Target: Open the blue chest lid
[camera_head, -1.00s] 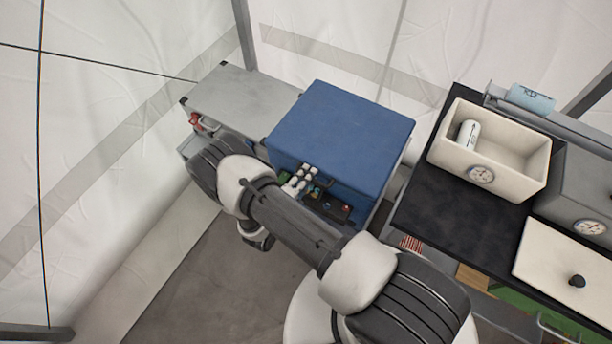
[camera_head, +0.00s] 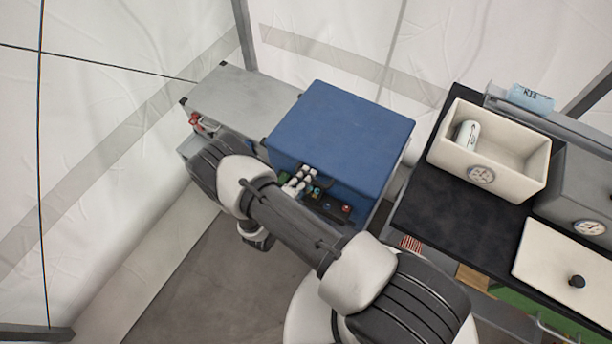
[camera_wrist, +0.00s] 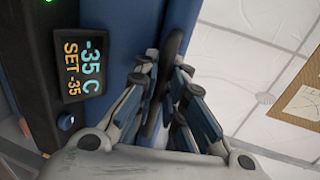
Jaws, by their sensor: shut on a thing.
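The blue chest (camera_head: 340,135) stands at the middle of the head view, and its flat blue lid looks closed. In the wrist view my gripper (camera_wrist: 163,88) is shut on a dark upright handle (camera_wrist: 173,45) beside the blue chest wall (camera_wrist: 107,20). A black control panel (camera_wrist: 45,70) with a lit display reading -35 C and SET -35 is left of the gripper.
A grey cabinet (camera_head: 235,98) stands left of the chest. White tent walls stand behind.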

